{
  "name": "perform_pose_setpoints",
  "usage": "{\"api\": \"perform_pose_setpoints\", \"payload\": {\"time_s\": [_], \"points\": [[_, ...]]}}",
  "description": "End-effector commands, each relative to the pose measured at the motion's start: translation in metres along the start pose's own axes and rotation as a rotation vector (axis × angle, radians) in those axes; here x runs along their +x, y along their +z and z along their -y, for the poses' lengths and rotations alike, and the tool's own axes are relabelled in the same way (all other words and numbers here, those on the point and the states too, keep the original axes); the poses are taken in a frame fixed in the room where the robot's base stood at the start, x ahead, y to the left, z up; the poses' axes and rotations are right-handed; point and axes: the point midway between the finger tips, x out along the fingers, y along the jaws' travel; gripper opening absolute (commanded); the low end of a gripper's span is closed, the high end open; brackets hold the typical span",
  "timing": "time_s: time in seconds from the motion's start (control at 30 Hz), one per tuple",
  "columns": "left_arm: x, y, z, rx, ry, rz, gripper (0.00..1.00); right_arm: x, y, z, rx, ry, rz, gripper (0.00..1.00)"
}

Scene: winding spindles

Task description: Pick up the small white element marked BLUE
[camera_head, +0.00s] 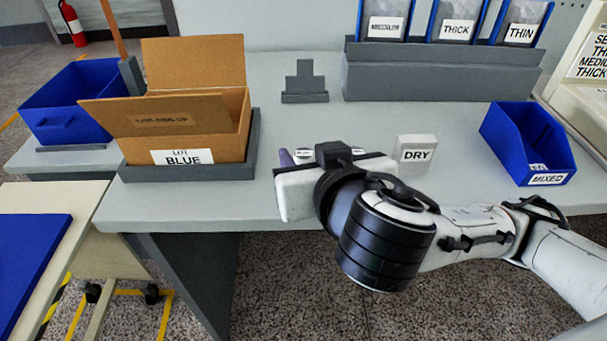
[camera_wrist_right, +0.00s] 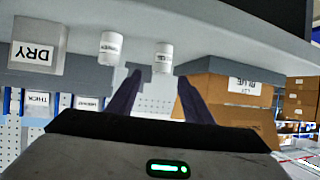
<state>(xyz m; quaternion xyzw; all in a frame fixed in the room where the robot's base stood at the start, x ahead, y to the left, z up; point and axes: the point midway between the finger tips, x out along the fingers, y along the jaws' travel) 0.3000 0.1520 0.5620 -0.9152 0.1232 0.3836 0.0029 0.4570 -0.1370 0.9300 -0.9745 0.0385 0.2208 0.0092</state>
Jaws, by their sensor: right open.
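Two small white cylindrical elements stand on the grey table. In the wrist view, one (camera_wrist_right: 163,57) lies in line with the gap between my right gripper's fingers, just beyond the tips; the other (camera_wrist_right: 112,48) is outside, toward the DRY block. Their labels are too small to read surely, so I cannot tell which is marked BLUE. In the head view they are largely hidden behind my right wrist. My right gripper (camera_wrist_right: 160,77) is open and empty, with dark purple fingers either side of the gap. My left gripper is out of view.
A cardboard box (camera_head: 203,107) labelled BLUE stands left in a grey tray. The white DRY block (camera_head: 417,150) is close right of my wrist. A blue MIXED bin (camera_head: 530,143) is at the right. A grey stepped stand (camera_head: 304,84) and racked bins are behind.

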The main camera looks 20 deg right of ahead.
Motion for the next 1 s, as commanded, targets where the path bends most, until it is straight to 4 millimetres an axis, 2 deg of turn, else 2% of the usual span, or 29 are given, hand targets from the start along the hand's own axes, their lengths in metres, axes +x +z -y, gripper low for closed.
{"api": "perform_pose_setpoints", "payload": {"time_s": [0.07, 0.17, 0.43, 0.7, 1.0], "points": [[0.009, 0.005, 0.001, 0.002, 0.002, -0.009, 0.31, 0.007, 0.007, -0.003, 0.005, 0.004, 0.006, 0.46], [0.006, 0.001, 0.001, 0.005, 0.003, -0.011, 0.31, 0.019, 0.002, -0.005, -0.001, 0.011, 0.004, 0.46], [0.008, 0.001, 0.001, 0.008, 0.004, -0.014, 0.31, 0.039, 0.004, -0.003, -0.001, 0.008, 0.004, 0.46], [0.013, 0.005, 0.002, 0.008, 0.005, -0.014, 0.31, 0.077, 0.009, -0.001, -0.001, 0.007, 0.004, 0.46], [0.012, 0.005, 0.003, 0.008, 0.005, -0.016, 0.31, 0.082, 0.008, 0.000, 0.001, 0.004, 0.005, 0.46]]}}
